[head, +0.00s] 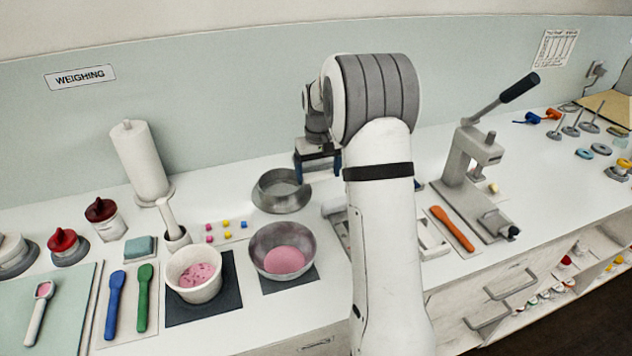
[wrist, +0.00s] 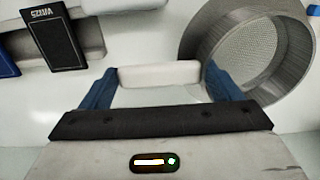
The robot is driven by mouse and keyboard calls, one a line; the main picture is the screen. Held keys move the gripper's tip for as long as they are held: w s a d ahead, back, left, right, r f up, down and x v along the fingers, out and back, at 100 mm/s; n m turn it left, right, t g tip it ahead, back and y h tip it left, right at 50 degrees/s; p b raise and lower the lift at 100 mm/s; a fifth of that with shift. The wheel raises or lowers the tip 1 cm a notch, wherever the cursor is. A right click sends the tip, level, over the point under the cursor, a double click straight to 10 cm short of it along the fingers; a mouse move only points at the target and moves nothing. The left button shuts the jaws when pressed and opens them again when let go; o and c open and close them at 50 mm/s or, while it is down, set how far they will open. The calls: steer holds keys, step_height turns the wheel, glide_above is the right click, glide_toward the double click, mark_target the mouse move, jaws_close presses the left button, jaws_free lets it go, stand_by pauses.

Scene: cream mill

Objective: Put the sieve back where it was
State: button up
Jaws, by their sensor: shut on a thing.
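The sieve (head: 283,190) is a round grey metal ring on or just above the white counter, behind the steel bowl. In the wrist view its ring and fine mesh (wrist: 241,60) show at the upper right. My gripper (head: 318,168) is at the sieve's right side. In the wrist view its blue fingers (wrist: 160,80) are shut on a pale bar (wrist: 158,74) beside the ring. The bar looks like the sieve's handle, but its join to the ring is not clear. I cannot tell whether the sieve touches the counter.
The steel bowl (head: 283,252) with pink contents stands in front of the sieve. A white tub (head: 194,273), a mortar (head: 176,237) and a tray of coloured cubes (head: 227,231) are to the left. A lever press (head: 470,180) stands right. My arm hides counter behind it.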

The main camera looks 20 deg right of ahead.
steer(key=shift+f, duration=1.7)
steer(key=shift+f, duration=0.15)
steer(key=o, duration=0.9)
steer(key=shift+o, duration=0.2)
step_height(320, 180, up, 11)
steer(key=shift+r, duration=0.2)
steer(key=s+a+r+t, duration=0.1)
steer(key=s+a+r, duration=0.2)
steer(key=s, duration=0.5)
steer(key=s+a+r+t, duration=0.1)
steer(key=s+a+r, duration=0.25)
steer(key=s, duration=0.45)
steer(key=s+a+f, duration=0.1)
steer(key=s+f, duration=0.2)
steer(key=s, duration=0.5)
steer(key=s+a+f, duration=0.2)
steer(key=s+f, duration=0.1)
steer(key=s, duration=0.5)
steer(key=shift+s+a+t, duration=0.15)
steer(key=shift+s+t, duration=0.25)
